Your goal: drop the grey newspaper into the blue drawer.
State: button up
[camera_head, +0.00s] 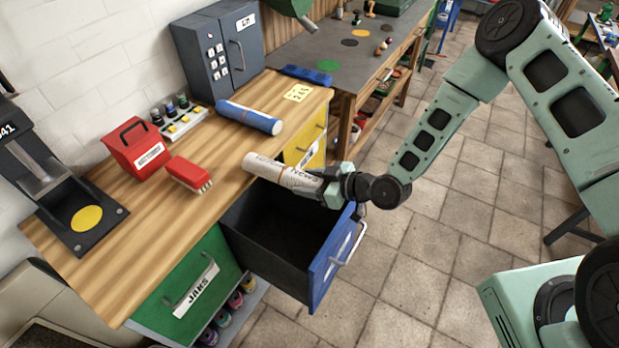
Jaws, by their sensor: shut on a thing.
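The grey newspaper (284,174) is a rolled tube with printed letters. My gripper (335,187) is shut on its right end and holds it tilted a little, its left end higher, over the open blue drawer (326,262). The newspaper's left end shows near the front edge of the wooden bench top. The drawer is pulled well out, with a dark inside that looks empty where it shows. The gripper's fingers are partly hidden around the newspaper.
On the wooden bench (140,250) lie a blue rolled tube (249,117), a red brush (189,174) and a red box (135,147). A green drawer (190,285) and a yellow drawer (303,148) are shut beside the blue one.

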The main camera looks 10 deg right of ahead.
jog(key=o, duration=1.2)
jog(key=shift+s+d+r, duration=0.1)
jog(key=shift+s+d, duration=0.15)
jog(key=shift+d, duration=0.2)
jog(key=b+v, duration=0.3)
jog(key=v, duration=1.3)
jog(key=shift+s, duration=0.25)
jog(key=shift+r, duration=0.1)
